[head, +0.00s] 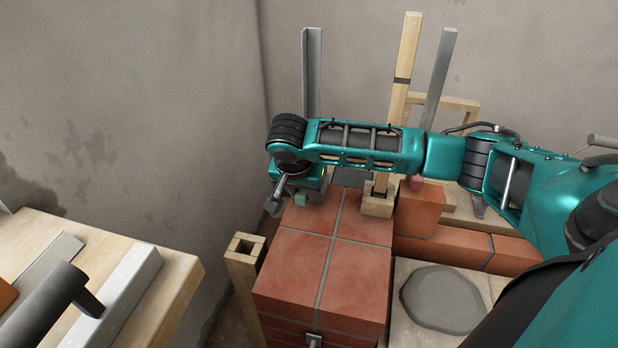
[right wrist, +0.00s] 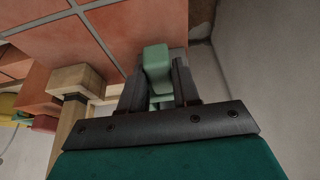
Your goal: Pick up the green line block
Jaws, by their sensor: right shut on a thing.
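The green line block (right wrist: 157,62) is a small pale green piece between the two dark fingers of my right gripper (right wrist: 159,85) in the right wrist view. The fingers are shut on it. In the head view the gripper (head: 288,194) is over the far left corner of the red brick stack (head: 298,262), and a bit of the green block (head: 301,198) shows beside it. I cannot tell whether the block touches the bricks. My left gripper is not in view.
A wooden post with a square block foot (head: 376,203) stands close to the right of the gripper. A loose brick (head: 418,206) and a slab of grey mortar (head: 443,297) lie right. A wooden table (head: 170,290) with a dark-handled tool is at left.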

